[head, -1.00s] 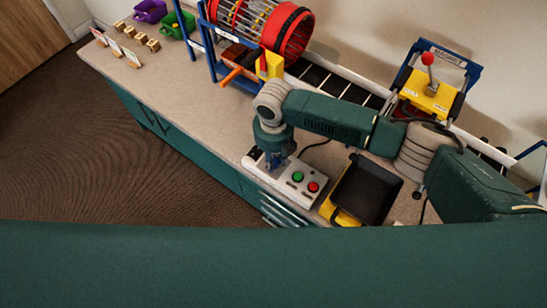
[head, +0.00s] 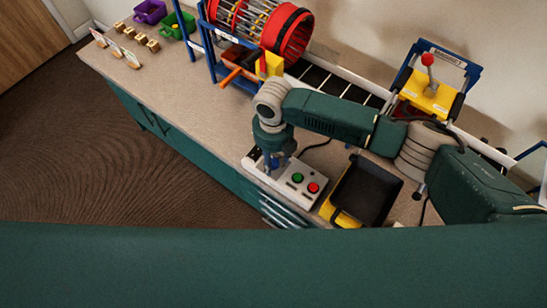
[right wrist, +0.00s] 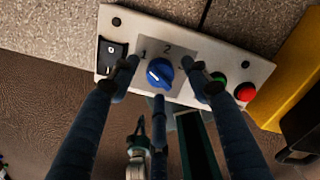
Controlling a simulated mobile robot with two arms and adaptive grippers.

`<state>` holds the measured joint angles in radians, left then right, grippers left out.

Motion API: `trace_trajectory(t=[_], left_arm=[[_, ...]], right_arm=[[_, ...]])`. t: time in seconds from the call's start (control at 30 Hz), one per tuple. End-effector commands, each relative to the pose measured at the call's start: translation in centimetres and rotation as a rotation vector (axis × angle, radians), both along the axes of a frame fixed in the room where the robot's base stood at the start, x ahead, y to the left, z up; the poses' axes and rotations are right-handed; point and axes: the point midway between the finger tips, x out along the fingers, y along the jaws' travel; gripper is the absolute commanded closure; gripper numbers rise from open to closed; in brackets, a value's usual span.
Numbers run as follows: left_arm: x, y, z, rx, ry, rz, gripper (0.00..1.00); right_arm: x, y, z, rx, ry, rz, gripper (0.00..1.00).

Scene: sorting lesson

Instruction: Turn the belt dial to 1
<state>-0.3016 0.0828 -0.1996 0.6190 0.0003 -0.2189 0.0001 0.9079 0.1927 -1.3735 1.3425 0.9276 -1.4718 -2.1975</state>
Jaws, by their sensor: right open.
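The belt dial is a blue round knob (right wrist: 160,73) with a white mark, on a pale control box (head: 284,183). The printed 1 and 2 show beside the knob in the right wrist view; the rest of the scale is partly hidden by a finger. My right gripper (head: 272,166) points down over the box's left part. In the right wrist view its open fingers (right wrist: 163,72) stand on either side of the knob, with gaps; contact cannot be told. The knob is hidden in the head view. My left gripper is not seen.
The box also has a black rocker switch (right wrist: 112,56), a green button (head: 298,178) and a red button (head: 313,188). A black tray (head: 366,190) on a yellow base stands to the right. A red drum (head: 290,38) and a yellow press (head: 427,93) stand behind.

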Motion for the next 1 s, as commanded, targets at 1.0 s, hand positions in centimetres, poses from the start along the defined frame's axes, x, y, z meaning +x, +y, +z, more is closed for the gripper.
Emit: trace_trajectory(t=[1.0], left_arm=[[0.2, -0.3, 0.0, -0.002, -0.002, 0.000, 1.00]], right_arm=[[0.1, 0.0, 11.4, -0.001, -0.001, 0.000, 0.53]])
